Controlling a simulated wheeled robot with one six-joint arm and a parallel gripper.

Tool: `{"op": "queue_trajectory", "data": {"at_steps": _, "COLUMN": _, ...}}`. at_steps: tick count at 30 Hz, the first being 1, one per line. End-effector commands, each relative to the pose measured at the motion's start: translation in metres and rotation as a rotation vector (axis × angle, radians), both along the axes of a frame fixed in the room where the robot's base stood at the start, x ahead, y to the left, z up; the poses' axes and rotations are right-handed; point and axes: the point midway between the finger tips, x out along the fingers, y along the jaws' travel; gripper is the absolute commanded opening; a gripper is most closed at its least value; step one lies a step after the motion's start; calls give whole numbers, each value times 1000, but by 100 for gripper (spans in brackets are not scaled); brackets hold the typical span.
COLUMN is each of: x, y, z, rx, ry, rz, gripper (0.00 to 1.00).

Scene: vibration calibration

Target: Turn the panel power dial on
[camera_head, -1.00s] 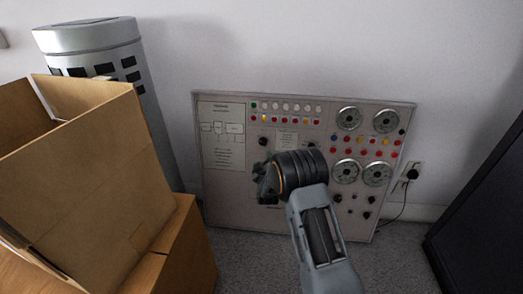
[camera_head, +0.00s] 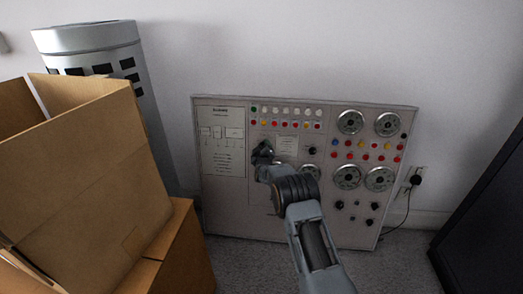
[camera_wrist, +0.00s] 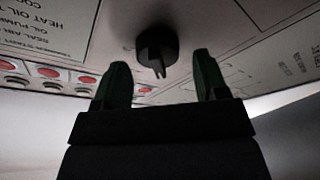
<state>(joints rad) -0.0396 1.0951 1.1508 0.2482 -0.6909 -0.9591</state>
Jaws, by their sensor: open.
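The control panel (camera_head: 228,215) leans upright against the wall. My gripper (camera_head: 262,152) is at its upper left-middle part, beside the printed diagram sheet, and hides a small knob there. In the wrist view a black dial (camera_wrist: 157,45) with a protruding grip shows just beyond and between my two open fingertips (camera_wrist: 159,62). The fingers stand to either side of it in the picture and hold nothing. I cannot tell whether they touch the panel. Another black knob (camera_head: 312,151) sits to the right of the gripper.
Cardboard boxes (camera_head: 88,165) stand close at the left, in front of a grey cylinder (camera_head: 112,55). A dark cabinet (camera_head: 485,225) stands at the right. A plug and cable (camera_head: 415,181) hang beside the panel. Round gauges (camera_head: 349,122), coloured buttons and lamps crowd the panel's right and top.

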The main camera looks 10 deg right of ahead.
Motion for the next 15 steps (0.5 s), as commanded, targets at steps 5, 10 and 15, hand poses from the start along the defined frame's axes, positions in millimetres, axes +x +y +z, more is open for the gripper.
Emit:
{"op": "queue_trajectory", "data": {"at_steps": 5, "x": 3, "y": -1, "z": 0, "rx": 0, "ry": 1, "rz": 0, "gripper": 66}}
{"op": "queue_trajectory", "data": {"at_steps": 10, "x": 3, "y": -1, "z": 0, "rx": 0, "ry": 1, "rz": -1, "gripper": 66}}
{"op": "queue_trajectory", "data": {"at_steps": 15, "x": 3, "y": -1, "z": 0, "rx": 0, "ry": 1, "rz": -1, "gripper": 57}}
